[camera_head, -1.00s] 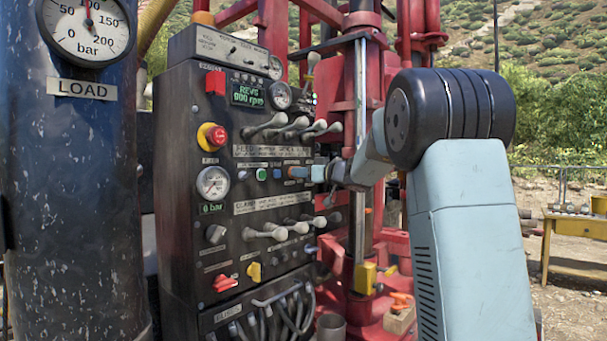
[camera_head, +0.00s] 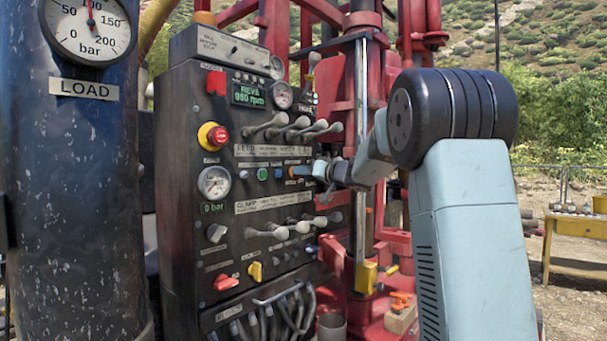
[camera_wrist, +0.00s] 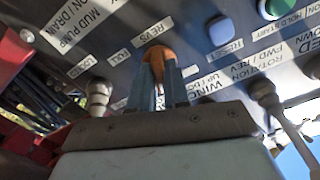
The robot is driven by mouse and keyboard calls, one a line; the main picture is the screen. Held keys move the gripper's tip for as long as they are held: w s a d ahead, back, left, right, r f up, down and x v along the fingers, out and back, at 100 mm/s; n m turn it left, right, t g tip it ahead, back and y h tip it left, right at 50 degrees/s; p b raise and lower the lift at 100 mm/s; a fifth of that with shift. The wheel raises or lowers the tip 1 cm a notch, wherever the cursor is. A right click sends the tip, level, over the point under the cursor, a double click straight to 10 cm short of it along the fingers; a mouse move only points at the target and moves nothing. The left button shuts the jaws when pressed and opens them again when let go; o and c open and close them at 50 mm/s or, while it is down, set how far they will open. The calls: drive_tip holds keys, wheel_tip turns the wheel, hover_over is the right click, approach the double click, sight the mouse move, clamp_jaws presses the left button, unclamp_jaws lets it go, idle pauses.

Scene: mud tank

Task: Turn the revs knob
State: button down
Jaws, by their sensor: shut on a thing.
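The orange revs knob (camera_wrist: 160,57) sits under the REVS label in the wrist view, between FULL and IDLE labels. My gripper (camera_wrist: 160,75) has its two blue fingers closed around the knob, one on each side, hiding part of it. In the head view my gripper (camera_head: 309,171) reaches in from the right to the middle row of the dark control panel (camera_head: 180,250). The knob's orange (camera_head: 297,172) just shows there. The green REVS display (camera_head: 247,93) reads about 900 rpm, with digits too small to be sure.
Grey levers (camera_head: 290,127) stand above my gripper and another lever row (camera_head: 290,230) below. In the wrist view a metal switch (camera_wrist: 98,95) is at left, a blue button (camera_wrist: 221,30) at right. The red emergency button (camera_head: 213,136) is further left.

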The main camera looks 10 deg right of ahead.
drive_tip(key=shift+d+m, duration=0.15)
drive_tip(key=shift+m, duration=1)
drive_tip(key=shift+d+m, duration=0.1)
drive_tip(key=shift+m, duration=1.05)
drive_tip(key=c, duration=1.2)
unclamp_jaws()
drive_tip(key=shift+w+a+f, duration=0.1)
drive_tip(key=shift+w, duration=0.05)
drive_tip(key=v, duration=1.3)
drive_tip(key=shift+s+d, duration=0.25)
drive_tip(key=shift+s, duration=0.1)
